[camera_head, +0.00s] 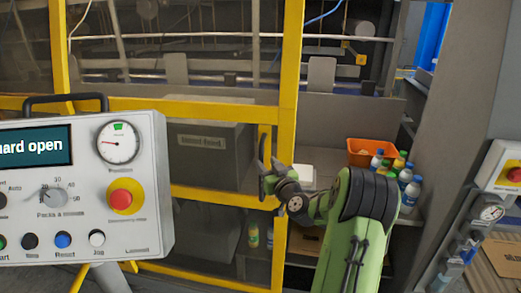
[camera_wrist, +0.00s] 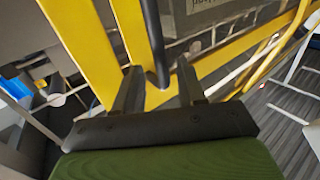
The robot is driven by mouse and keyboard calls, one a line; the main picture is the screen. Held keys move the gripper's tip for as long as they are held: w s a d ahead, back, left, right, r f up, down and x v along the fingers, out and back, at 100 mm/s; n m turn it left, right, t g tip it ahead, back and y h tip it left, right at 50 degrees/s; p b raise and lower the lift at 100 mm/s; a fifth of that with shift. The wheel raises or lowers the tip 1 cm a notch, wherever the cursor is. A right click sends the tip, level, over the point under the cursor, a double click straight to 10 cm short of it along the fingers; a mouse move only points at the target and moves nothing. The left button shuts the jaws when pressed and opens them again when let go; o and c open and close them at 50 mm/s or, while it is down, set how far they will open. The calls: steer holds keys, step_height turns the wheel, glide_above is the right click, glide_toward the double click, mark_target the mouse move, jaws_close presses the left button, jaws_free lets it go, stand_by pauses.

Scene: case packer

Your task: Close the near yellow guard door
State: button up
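The yellow guard door (camera_head: 289,100) is a yellow frame with see-through panels, in the middle of the head view. Right of its edge post is an open gap into the machine. The door's yellow frame also shows in the wrist view (camera_wrist: 84,45). A dark upright bar (camera_wrist: 153,35), seemingly the door handle, reaches down between my fingers there. My gripper (camera_head: 264,170) is at the door's right edge post. In the wrist view my gripper (camera_wrist: 158,85) has its fingers apart, with space on both sides of the bar. Contact cannot be told.
A control panel (camera_head: 146,190) with a red button stands at front left; its display (camera_head: 35,146) reads "...ard open". An orange bin (camera_head: 365,150) and several bottles (camera_head: 408,185) sit beyond the gap. A grey pillar (camera_head: 455,100) stands at right.

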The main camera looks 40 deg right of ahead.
mark_target(263, 159)
steer(key=p+x, duration=0.1)
steer(key=x, duration=0.4)
steer(key=shift+w, duration=0.25)
steer(key=shift+s, duration=0.1)
steer(key=shift+c, duration=0.2)
jaws_close()
